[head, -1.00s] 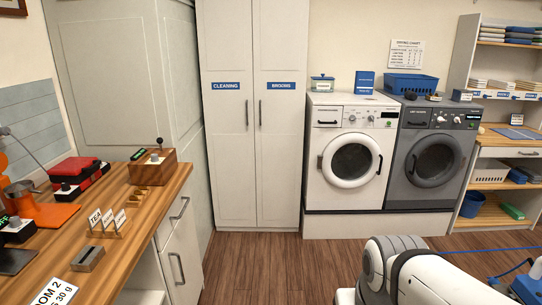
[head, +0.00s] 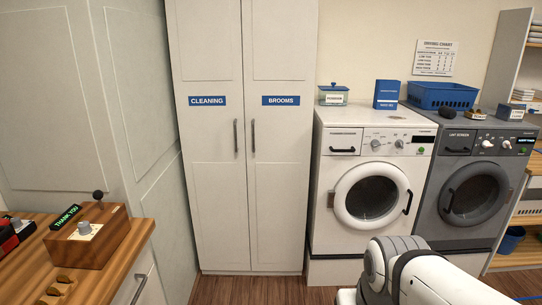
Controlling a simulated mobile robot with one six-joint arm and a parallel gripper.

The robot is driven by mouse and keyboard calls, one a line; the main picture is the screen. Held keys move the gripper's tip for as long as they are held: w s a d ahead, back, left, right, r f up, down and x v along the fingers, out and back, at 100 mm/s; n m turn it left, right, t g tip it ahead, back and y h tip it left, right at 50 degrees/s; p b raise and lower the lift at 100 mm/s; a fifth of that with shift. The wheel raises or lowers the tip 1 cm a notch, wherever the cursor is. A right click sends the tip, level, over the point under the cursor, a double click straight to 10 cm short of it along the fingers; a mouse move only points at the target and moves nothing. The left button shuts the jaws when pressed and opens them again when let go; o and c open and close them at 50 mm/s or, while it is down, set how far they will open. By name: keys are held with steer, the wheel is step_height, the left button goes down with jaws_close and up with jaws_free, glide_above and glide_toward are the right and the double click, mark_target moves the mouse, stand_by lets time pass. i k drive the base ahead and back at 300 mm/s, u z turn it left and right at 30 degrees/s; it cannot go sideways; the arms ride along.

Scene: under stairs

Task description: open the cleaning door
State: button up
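The cleaning door (head: 212,190) is the left door of a tall white cupboard in the head view. It bears a blue label (head: 207,101) reading CLEANING and a dark vertical handle (head: 236,135) near its right edge. The door looks shut, flush with the brooms door (head: 275,190) beside it, which has its own handle (head: 253,135). Part of my white arm shows at the lower right, in front of the washing machine. My gripper is out of the picture.
A wooden counter (head: 105,270) with a wooden box (head: 88,240) reading THANK YOU stands at the lower left. A white washer (head: 330,220) and a grey machine (head: 450,215) stand right of the cupboard. Wood floor (head: 240,290) shows before the cupboard.

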mark_target(204, 36)
steer(key=i, duration=2.7)
steer(key=u, duration=2.25)
